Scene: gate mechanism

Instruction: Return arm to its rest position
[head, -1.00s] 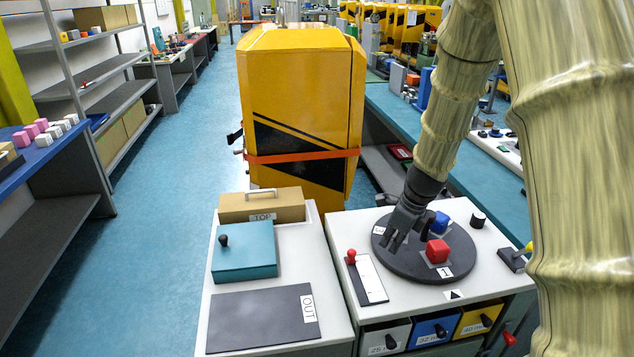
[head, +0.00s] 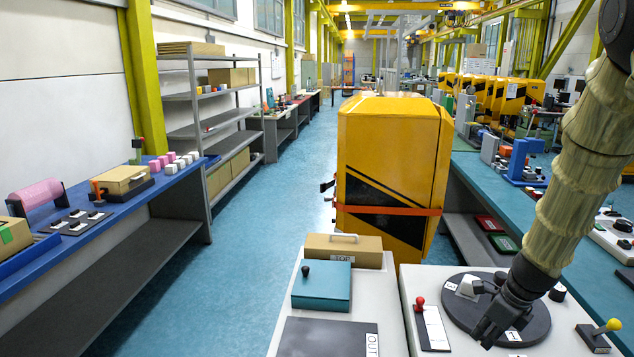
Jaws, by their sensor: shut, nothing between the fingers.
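My arm (head: 580,160) comes down from the upper right. My gripper (head: 488,335) is shut and empty, pointing down over the front of the dark round turntable (head: 460,322). No red or blue cube is visible there now; the gripper and wrist cover part of the disc. I cannot tell whether the fingertips touch the disc.
A red-knobbed lever plate (head: 432,328) stands left of the turntable, a yellow-knobbed lever (head: 600,336) right of it. A teal box (head: 321,286) and cardboard box (head: 344,250) sit on the left cabinet. A yellow machine (head: 390,170) stands behind. The aisle floor (head: 290,190) is clear.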

